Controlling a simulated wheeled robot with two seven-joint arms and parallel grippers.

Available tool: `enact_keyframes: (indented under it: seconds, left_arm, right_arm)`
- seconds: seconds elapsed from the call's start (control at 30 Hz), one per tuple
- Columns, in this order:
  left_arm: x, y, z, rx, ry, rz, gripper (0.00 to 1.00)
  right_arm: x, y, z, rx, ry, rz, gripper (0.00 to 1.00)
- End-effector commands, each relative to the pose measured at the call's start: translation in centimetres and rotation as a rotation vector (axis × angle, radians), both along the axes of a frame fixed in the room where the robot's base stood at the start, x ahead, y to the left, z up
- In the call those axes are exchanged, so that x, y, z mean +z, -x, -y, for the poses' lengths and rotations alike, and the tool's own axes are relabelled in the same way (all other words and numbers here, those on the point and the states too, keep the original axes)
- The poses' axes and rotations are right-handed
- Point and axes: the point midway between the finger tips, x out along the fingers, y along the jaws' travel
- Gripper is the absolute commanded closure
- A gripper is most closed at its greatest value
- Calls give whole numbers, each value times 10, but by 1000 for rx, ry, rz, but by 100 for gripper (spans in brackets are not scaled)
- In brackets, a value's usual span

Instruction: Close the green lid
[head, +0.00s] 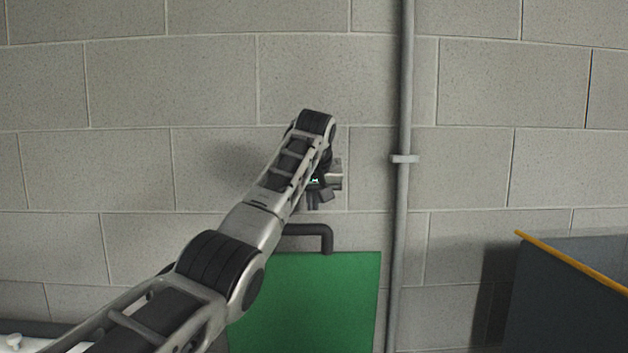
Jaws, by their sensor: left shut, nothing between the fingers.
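The green lid (310,300) shows at the bottom middle as a flat green panel, its face toward me and its top edge below the middle of the picture. It looks raised, in front of the block wall. A dark bent handle (327,238) stands up at its top edge; my left arm covers the handle's left part and the lid's left side. My left gripper (313,203) is shut and empty, fingers down, just above the handle in the picture. I cannot tell whether it is behind the lid. My right gripper is out of view.
A grey block wall (520,90) fills the back. A vertical grey pipe (404,100) runs down it just right of the lid. A dark grey bin or panel (565,300) with a yellow-orange edge stands at the lower right. A white item (15,343) shows at the lower left.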

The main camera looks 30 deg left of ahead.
Motion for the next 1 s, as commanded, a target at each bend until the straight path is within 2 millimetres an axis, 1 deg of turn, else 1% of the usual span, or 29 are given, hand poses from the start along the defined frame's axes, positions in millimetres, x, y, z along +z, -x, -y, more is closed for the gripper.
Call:
enact_keyframes:
  seconds: [0.03, 0.1, 0.23, 0.6, 1.0]
  left_arm:
    - [-5, -4, -3, 1, 1, -4, 100]
    - [-12, -6, -4, 0, -1, 1, 100]
    - [-16, 2, 1, 1, -1, 2, 100]
    - [-22, 23, 14, 0, 1, 2, 100]
    - [-23, 26, 16, 1, 1, 0, 100]
  right_arm:
    - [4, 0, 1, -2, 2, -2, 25]
    - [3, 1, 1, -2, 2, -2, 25]
    - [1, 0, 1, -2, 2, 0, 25]
    - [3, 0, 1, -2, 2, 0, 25]
    - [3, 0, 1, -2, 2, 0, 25]
